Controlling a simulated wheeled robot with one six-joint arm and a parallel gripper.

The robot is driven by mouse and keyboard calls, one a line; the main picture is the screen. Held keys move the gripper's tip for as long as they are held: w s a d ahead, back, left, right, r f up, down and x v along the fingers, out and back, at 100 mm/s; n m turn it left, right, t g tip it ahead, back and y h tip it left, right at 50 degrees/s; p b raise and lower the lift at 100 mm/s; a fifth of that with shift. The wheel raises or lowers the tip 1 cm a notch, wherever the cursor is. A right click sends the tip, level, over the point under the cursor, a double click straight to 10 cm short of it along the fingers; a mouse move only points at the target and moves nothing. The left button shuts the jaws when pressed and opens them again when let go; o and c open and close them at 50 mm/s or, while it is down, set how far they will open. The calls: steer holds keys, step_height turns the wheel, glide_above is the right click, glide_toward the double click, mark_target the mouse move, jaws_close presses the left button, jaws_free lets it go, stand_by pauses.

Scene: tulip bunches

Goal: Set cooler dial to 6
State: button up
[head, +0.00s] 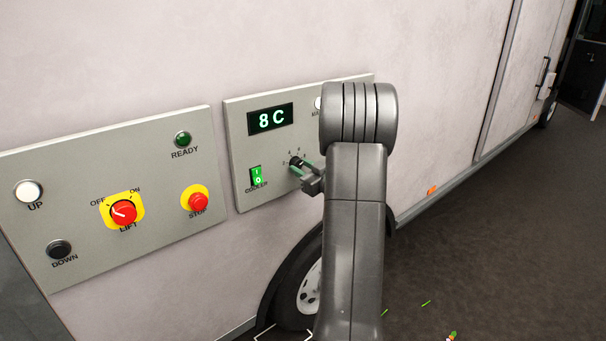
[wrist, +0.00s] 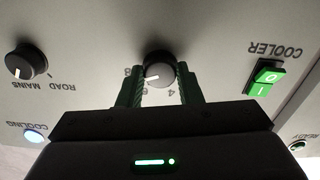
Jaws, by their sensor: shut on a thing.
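The cooler dial (wrist: 159,70) is a dark round knob with a pale face and a white pointer line. In the wrist view, which shows the panel upside down, the line points left and slightly down, seemingly between the 8 and the 6; I cannot tell exactly. My gripper (wrist: 163,78) is shut on the dial, with one green finger on each side. In the head view the dial (head: 295,161) is partly hidden by my gripper (head: 304,168). The display (head: 270,118) above it reads 8 C.
The green cooler switch (head: 256,176) sits just left of the dial. In the wrist view a road/mains knob (wrist: 25,62) and a lit cooling lamp (wrist: 35,135) are on the left. A separate lift panel (head: 150,230) with buttons is at the left. My arm hides the panel's right part.

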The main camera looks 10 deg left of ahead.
steer(key=n+b, duration=0.8)
steer(key=b, duration=0.4)
steer(key=shift+f, duration=0.1)
steer(key=shift+n, duration=0.4)
steer(key=o, duration=1)
steer(key=shift+d, duration=0.15)
steer(key=v, duration=1.3)
steer(key=shift+s+d, duration=0.2)
steer(key=shift+d, duration=0.05)
steer(key=shift+a, duration=0.1)
